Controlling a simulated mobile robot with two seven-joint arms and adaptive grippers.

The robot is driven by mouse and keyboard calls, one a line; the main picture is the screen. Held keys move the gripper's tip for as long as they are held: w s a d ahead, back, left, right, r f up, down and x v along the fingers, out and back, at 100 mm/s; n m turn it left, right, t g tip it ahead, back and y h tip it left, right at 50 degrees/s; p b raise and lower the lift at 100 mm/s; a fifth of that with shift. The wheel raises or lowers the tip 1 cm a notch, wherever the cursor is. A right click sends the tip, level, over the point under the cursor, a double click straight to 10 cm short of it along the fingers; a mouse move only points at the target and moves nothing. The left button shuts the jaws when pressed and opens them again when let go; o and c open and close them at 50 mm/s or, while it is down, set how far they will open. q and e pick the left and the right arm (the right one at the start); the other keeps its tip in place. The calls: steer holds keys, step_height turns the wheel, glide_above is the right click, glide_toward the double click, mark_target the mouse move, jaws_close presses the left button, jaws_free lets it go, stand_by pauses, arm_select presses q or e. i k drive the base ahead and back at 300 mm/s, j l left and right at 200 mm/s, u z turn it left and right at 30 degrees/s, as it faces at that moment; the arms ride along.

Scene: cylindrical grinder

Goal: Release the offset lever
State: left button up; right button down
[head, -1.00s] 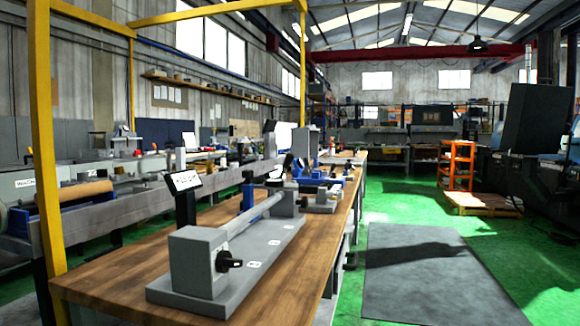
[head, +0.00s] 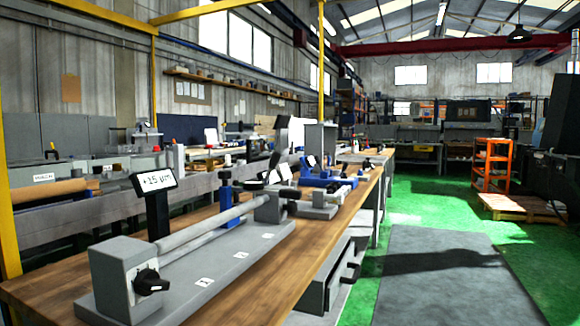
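The grey grinder fixture (head: 205,262) stands on the wooden bench at the lower left. A black lever or knob (head: 150,283) sits on the end face of its near block (head: 118,265); I cannot tell whether this is the offset lever. A round bar (head: 195,225) runs from the near block to the far block (head: 268,206). A black sign (head: 154,182) behind the fixture reads about "+15 µm". Neither of my grippers shows in the head view.
The wooden bench (head: 285,281) runs away from me, with blue and grey devices (head: 325,183) farther along it. Open drawers (head: 345,270) show under its right side. A grey floor mat (head: 445,280) lies clear to the right. An orange shelf cart (head: 492,165) stands beyond it.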

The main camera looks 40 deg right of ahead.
mark_target(276, 157)
steer(key=l, duration=0.55)
steer(key=k+l, duration=0.15)
steer(key=l, duration=0.4)
steer(key=l+u, duration=0.1)
steer(key=l, duration=0.5)
steer(key=k+l, duration=0.15)
steer(key=l, duration=0.95)
steer(key=k+l, duration=0.15)
steer(key=l, duration=0.4)
steer(key=u, duration=0.05)
